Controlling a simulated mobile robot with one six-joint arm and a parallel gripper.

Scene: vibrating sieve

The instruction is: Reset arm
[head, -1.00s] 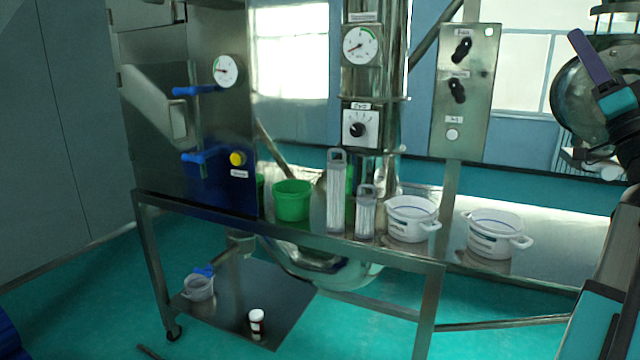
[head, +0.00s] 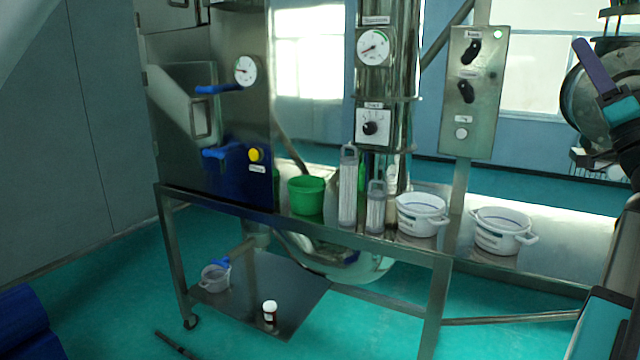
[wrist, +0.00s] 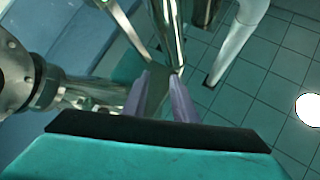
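My gripper (wrist: 160,76) shows in the wrist view with its two purple fingers apart and nothing seen held between them. In the head view one purple finger of my gripper (head: 592,66) shows at the upper right, raised above the level of the bench and pointing up and left. My arm runs down the right edge of the head view. In the head view the gripper is apart from the containers on the bench.
The steel bench (head: 350,240) holds a green bucket (head: 307,196), two clear ribbed containers and two white pots (head: 422,215) (head: 502,232). A control panel (head: 473,90) stands behind.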

